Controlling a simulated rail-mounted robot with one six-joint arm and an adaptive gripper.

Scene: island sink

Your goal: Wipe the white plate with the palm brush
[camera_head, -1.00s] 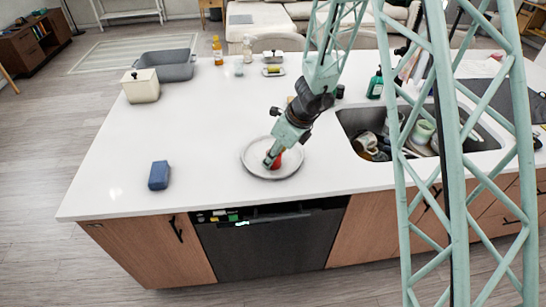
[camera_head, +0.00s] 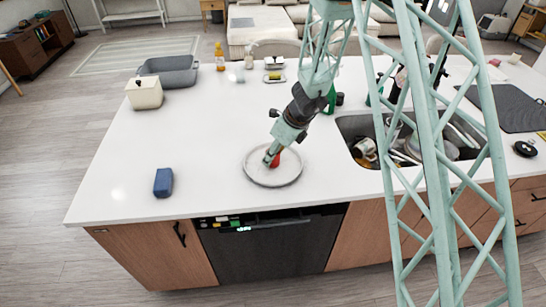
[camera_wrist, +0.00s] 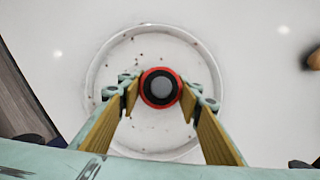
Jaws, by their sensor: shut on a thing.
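The white plate (camera_head: 285,178) lies on the white counter near its front edge. In the wrist view the plate (camera_wrist: 108,62) shows several small dark specks on its surface. My gripper (camera_head: 270,157) points down over the plate and is shut on the palm brush (camera_head: 276,161), a small round red and black thing. In the wrist view my gripper (camera_wrist: 160,95) has its fingers on both sides of the palm brush (camera_wrist: 160,74). The brush is over the plate's middle; whether its underside touches the plate is hidden.
A blue block (camera_head: 163,182) lies left of the plate. The sink (camera_head: 350,124) with dishes is to the right. A grey basin (camera_head: 168,71) and a cream container (camera_head: 144,93) stand at the back left. The counter between the blue block and plate is clear.

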